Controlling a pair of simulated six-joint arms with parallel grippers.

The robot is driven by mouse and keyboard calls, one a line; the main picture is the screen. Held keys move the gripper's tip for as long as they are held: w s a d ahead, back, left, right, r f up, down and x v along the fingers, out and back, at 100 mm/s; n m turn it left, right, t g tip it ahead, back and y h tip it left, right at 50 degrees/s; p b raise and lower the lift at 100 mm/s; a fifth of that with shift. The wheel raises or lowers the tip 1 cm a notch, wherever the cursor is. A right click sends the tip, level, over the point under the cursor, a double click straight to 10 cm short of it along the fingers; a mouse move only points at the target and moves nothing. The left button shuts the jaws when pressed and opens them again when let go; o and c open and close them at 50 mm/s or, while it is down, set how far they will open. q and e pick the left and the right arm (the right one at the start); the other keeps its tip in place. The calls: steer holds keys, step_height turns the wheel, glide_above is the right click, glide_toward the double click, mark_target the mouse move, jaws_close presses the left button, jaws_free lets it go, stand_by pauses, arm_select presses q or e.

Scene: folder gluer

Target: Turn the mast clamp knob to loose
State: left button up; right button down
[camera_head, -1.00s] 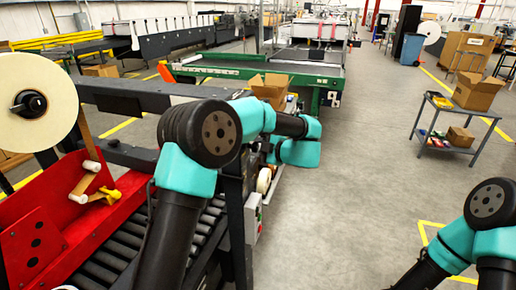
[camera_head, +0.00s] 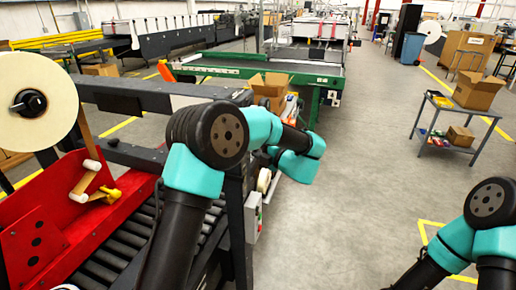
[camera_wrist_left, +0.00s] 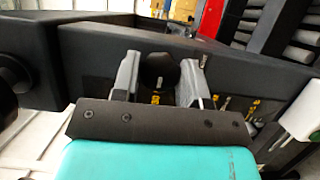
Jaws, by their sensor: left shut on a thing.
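The mast clamp knob (camera_wrist_left: 158,72) is black and round, and sits against a dark machine beam in the left wrist view. My left gripper (camera_wrist_left: 159,84) is shut on the knob, with one grey finger on each side of it. Small yellow marks show on the beam around the knob, too blurred to read. In the head view, my left arm hides its own gripper and the knob. My right arm shows at the lower right of the head view, but its gripper is out of the frame.
The dark beam (camera_wrist_left: 95,62) crosses the left wrist view. In the head view, a red machine part (camera_head: 60,225) with a tape roll (camera_head: 38,115) stands at left, beside a roller conveyor (camera_head: 115,255). A grey cart (camera_head: 455,145) with boxes stands at right. The floor between is clear.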

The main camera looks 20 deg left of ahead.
stand_by(0.3)
arm_select(q)
steer(key=o, duration=0.9)
steer(key=v, duration=1.7)
steer(key=shift+s+d, duration=0.15)
steer(key=shift+d, duration=0.05)
steer(key=shift+a+f, duration=0.1)
